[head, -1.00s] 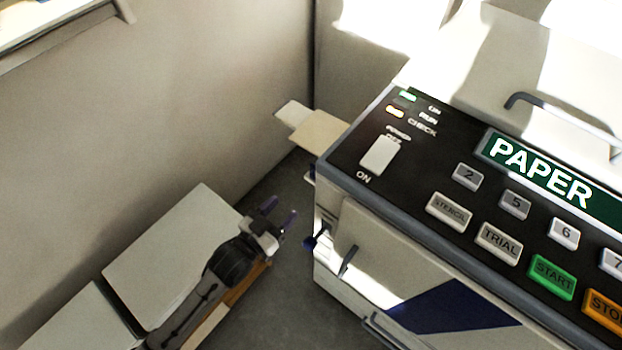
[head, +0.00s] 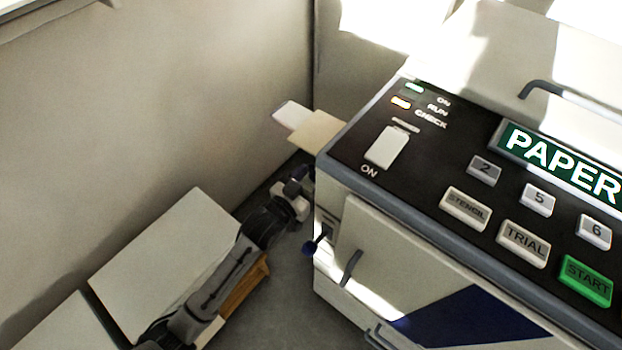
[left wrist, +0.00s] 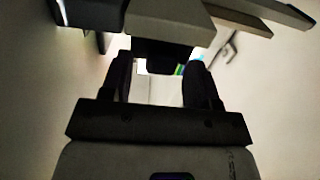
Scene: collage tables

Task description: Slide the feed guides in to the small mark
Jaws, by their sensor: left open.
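The duplicator-like machine (head: 400,240) stands at the right, with a beige feed tray (head: 318,132) jutting from its left side and a paler piece (head: 291,115) at its outer end. I cannot make out the feed guides or the small mark. My left gripper (head: 298,182) is at the machine's left side, just below the tray; its fingertips are partly hidden there. In the left wrist view the open left gripper (left wrist: 159,75) has a dark block (left wrist: 163,56) between or just beyond its fingers; contact is unclear. A pale block lies above it (left wrist: 166,20). My right gripper is not seen.
The control panel (head: 430,150) shows a green PAPER sign (head: 565,160) and lit green and orange lamps. A wall (head: 150,100) stands behind, and a pale-topped table (head: 165,265) lies at left.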

